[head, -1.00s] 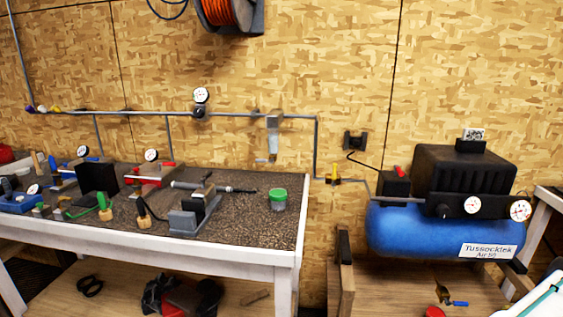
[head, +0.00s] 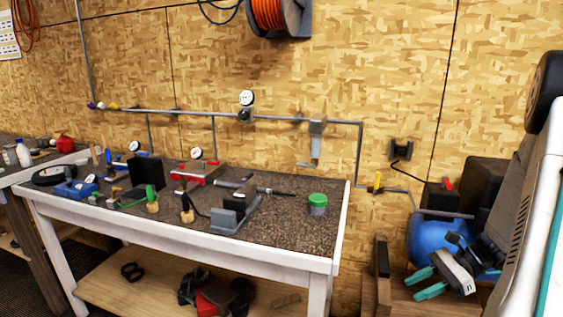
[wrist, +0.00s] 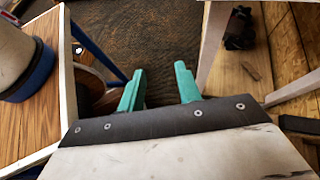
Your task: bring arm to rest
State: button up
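My gripper (head: 424,283) is at the lower right of the head view, in front of the blue compressor tank. Its two teal fingers are apart. In the wrist view the fingers (wrist: 160,88) stand apart with nothing between them, over a dark brown floor area. My white and teal arm rises along the right edge of the head view and hides part of the compressor.
The workbench (head: 335,232) fills the middle, carrying a green-lidded jar (head: 317,204) and several tools and fixtures. The blue compressor (head: 424,240) stands to its right. In the wrist view, a white-edged wooden surface (wrist: 30,125) is at left and a bench shelf (wrist: 238,78) at right.

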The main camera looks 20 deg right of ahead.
jog(key=s+a+r+n+g+h, duration=0.1)
jog(key=s+a+r+n+h, duration=0.4)
jog(key=a+r+n, duration=0.5)
jog(key=s+a+r+n+g+h, duration=0.1)
jog(key=s+a+r+n+h, duration=0.5)
jog(key=a+r+n, duration=0.4)
jog(key=a+n, duration=0.1)
jog(key=a, duration=0.2)
jog(key=shift+a+h, duration=0.3)
jog(key=shift+a+r, duration=0.1)
